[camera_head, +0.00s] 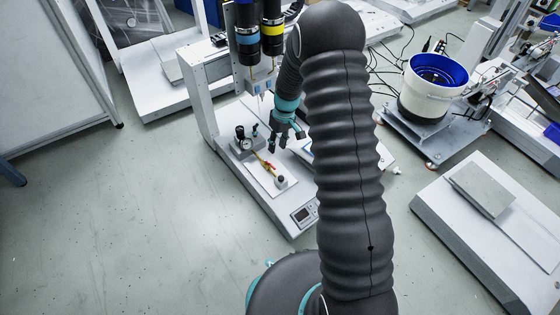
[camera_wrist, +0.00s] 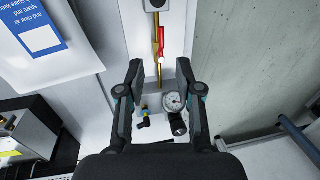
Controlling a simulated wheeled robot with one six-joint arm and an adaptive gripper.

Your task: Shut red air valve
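The air valve's red handle (camera_wrist: 162,38) shows in the wrist view, lying roughly along a thin brass pipe (camera_wrist: 158,72). In the head view the red handle (camera_head: 270,166) is small, on the white base plate of the gantry station. My gripper (camera_wrist: 159,68) is open, with its two fingers apart on either side of the pipe in the picture and nothing between them that I see held. In the head view my gripper (camera_head: 284,143) hangs above the plate, behind and to the right of the valve. The handle's exact angle is hard to tell.
A pressure gauge (camera_wrist: 174,101) with a black knob sits at one pipe end, and a small block (camera_wrist: 155,5) at the other. Two screwdriver spindles (camera_head: 258,35) hang from the gantry behind. Open floor lies left.

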